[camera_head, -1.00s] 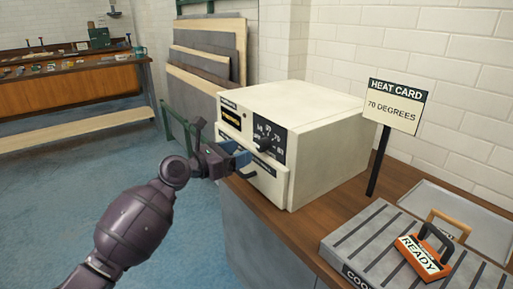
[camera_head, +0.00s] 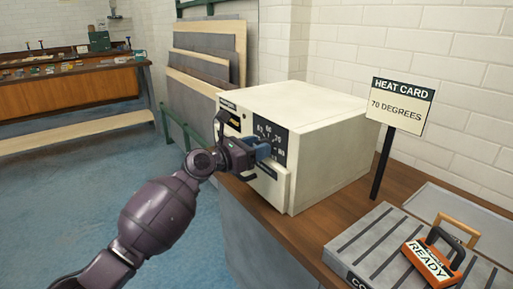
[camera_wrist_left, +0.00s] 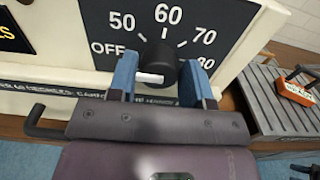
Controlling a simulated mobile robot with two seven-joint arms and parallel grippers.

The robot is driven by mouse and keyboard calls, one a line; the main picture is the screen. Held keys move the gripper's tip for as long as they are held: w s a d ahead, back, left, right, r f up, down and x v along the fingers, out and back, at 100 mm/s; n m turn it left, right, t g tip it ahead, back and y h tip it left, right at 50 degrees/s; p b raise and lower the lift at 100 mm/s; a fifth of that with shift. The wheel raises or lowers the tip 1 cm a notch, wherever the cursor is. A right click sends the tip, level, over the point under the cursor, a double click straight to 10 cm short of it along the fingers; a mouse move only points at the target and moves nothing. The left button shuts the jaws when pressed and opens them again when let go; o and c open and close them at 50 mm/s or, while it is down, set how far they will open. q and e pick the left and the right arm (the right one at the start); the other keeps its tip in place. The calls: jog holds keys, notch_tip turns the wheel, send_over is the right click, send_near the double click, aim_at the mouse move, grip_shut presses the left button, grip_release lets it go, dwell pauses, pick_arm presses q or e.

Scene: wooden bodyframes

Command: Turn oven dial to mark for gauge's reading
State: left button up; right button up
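The cream oven (camera_head: 325,145) stands on the wooden counter with a black dial panel on its front. In the left wrist view its black dial (camera_wrist_left: 163,58) has a white pointer (camera_wrist_left: 148,78) turned left, toward OFF. The marks read OFF, 50, 60, 70 and 80; the 70 mark (camera_wrist_left: 204,38) is at upper right. The heat card (camera_head: 397,108) reads 70 DEGREES. My left gripper (camera_head: 264,152) is at the dial and hides most of it in the head view. Its blue fingers are open, one each side of the dial (camera_wrist_left: 159,68), with visible gaps.
Boards (camera_head: 205,60) lean behind. The blue floor left of the counter is open.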

pick_arm(q)
jog(key=c, duration=0.5)
jog(key=shift+m, duration=0.3)
jog(key=shift+f+m, duration=0.15)
jog(key=shift+m, duration=2.95)
jog(key=shift+s, duration=0.1)
jog(key=o, duration=0.9)
